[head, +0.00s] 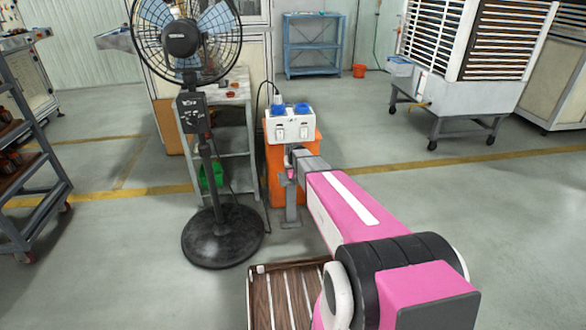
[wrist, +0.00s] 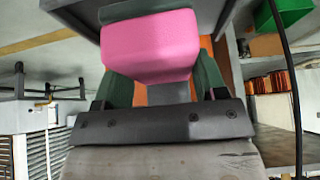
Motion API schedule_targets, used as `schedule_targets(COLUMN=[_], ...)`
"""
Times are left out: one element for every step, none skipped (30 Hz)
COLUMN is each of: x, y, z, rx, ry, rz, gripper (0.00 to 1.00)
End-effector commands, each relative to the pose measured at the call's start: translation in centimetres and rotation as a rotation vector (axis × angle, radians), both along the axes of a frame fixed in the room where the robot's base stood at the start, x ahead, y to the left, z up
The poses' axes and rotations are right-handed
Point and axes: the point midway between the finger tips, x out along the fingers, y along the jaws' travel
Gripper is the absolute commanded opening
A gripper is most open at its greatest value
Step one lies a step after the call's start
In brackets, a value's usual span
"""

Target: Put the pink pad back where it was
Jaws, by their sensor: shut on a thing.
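The pink pad (wrist: 150,48) is a smooth block with rounded edges. In the wrist view my gripper (wrist: 155,82) is shut on it, with one dark green finger on its left and one on its right. In the head view a small bit of the pink pad (head: 291,174) shows at the far end of my arm, in front of the orange cabinet. My gripper is small there and mostly hidden by my arm. A grey surface lies close beyond the pad at the top of the wrist view; I cannot tell whether they touch.
A white box with blue tops (head: 290,125) stands on the orange cabinet (head: 275,165). A black floor fan (head: 222,235) and a grey shelf table (head: 234,140) are left of it. A slatted wooden surface (head: 285,300) is at the bottom. Open floor lies to the right.

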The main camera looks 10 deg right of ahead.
Motion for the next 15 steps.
schedule_targets(x=[0.02,0.02,0.02,0.03,0.01,0.01,0.01,0.0,0.0,-0.01,0.0,-0.01,-0.01,-0.01,-0.01], y=[0.0,0.0,0.0,0.0,0.0,0.0,0.0,0.0,0.0,0.0,0.0,0.0,0.0,0.0,0.0], z=[-0.15,-0.23,-0.33,-0.42,-0.49,-0.56,-0.58,-0.56,-0.56,-0.55,-0.55,-0.55,-0.55,-0.55,-0.55], rx=[0.0,0.0,0.0,0.0,0.0,0.0,0.0,0.0,0.0,0.0,0.0,0.0,0.0,0.0,0.0], ry=[0.0,0.0,0.0,0.0,0.0,0.0,0.0,0.0,0.0,0.0,0.0,0.0,0.0,0.0,0.0], rz=[0.0,0.0,0.0,0.0,0.0,0.0,0.0,0.0,0.0,0.0,0.0,0.0,0.0,0.0,0.0], gripper=[0.46,0.46,0.46,0.46,0.46,0.46,0.46,0.46,0.68,0.78,0.88,0.91,0.91,0.91,0.91])
